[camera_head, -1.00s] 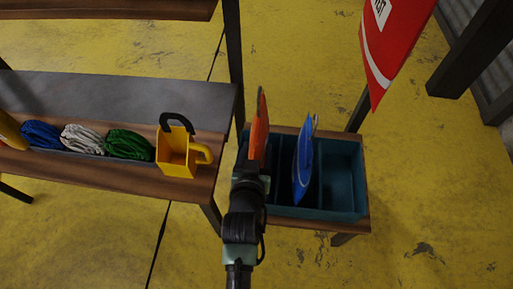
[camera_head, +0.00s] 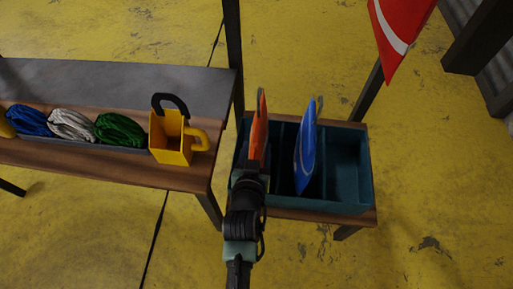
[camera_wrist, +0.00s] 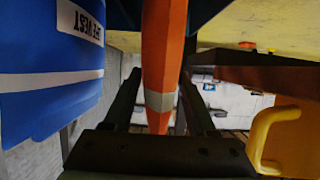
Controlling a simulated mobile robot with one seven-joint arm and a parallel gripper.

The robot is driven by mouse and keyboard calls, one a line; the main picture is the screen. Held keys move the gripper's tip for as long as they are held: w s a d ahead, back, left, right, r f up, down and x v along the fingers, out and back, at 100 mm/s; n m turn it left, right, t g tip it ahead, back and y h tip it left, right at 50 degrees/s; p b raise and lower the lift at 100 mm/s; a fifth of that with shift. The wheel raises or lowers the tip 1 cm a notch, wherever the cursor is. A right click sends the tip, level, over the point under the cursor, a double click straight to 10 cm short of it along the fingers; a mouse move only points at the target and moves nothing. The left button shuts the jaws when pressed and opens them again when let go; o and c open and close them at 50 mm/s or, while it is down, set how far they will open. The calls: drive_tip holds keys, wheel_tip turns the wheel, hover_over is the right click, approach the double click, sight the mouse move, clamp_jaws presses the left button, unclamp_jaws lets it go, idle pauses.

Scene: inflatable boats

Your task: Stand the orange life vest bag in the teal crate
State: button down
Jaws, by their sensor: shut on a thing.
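The orange life vest bag (camera_head: 259,135) is upright and seen nearly edge-on. My gripper (camera_head: 252,172) is shut on it, and the wrist view shows the bag (camera_wrist: 160,50) between the two fingers (camera_wrist: 160,88). The teal crate (camera_head: 345,207) has upright dividers and stands on a small wooden table. The orange bag is at the crate's left compartment. My gripper hides its lower part, so I cannot tell whether it touches the crate floor. A blue life vest bag (camera_head: 305,155) stands in the middle compartment, and it also shows at left in the wrist view (camera_wrist: 45,80).
The right compartment (camera_head: 347,165) is empty. A wooden bench (camera_head: 100,165) at left holds a yellow holder (camera_head: 170,145) and blue, white and green rope bundles (camera_head: 120,129). A red bag-like item (camera_head: 400,35) hangs at upper right. Yellow floor is clear in front.

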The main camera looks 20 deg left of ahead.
drive_tip(key=shift+r, duration=0.15)
drive_tip(key=shift+c, duration=1.4)
unclamp_jaws()
drive_tip(key=shift+o, duration=0.8)
drive_tip(key=p+v, duration=0.4)
drive_tip(key=v, duration=0.9)
drive_tip(key=shift+p, duration=0.35)
